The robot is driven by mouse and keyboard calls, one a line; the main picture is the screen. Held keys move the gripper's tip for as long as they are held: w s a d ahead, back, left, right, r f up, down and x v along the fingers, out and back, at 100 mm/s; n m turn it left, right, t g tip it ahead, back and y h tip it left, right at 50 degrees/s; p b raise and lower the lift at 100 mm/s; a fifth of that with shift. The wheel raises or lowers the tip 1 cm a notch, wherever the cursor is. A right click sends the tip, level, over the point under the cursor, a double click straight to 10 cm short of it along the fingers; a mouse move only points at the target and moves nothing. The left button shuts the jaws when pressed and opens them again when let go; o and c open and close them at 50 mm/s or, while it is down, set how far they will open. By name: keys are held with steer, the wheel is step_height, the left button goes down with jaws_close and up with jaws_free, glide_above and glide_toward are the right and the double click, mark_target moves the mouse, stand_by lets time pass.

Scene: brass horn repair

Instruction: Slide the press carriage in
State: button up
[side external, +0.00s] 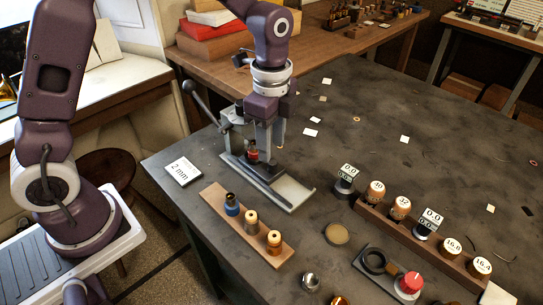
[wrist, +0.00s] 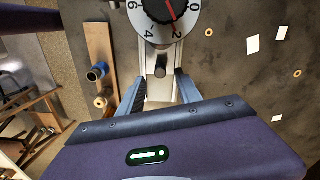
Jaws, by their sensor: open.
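The press (side external: 232,128) stands on the dark table, with a long lever at its upper left and a pale rail base (side external: 291,193) running toward the lower right. A dark carriage (side external: 265,173) sits on the rail at the press end; a small red part (side external: 252,155) shows above it. My gripper (side external: 266,147) is low over the carriage, beside the press. In the wrist view my gripper (wrist: 160,90) is open, its fingers either side of the pale rail and a short grey post (wrist: 160,66). Contact cannot be told. A numbered dial (wrist: 168,14) with a red pointer sits beyond the post.
A wooden block (side external: 247,228) with several bushings lies in front of the press. A "2 mm" card (side external: 183,171) lies to its left. A wooden rack (side external: 420,238) of marked pieces and a red-knobbed fixture (side external: 392,273) are at right. The table behind is mostly clear.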

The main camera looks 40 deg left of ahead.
mark_target(272, 161)
step_height(272, 161, down, 5)
steer(key=shift+r, duration=0.2)
jaws_close()
stand_by(1.3)
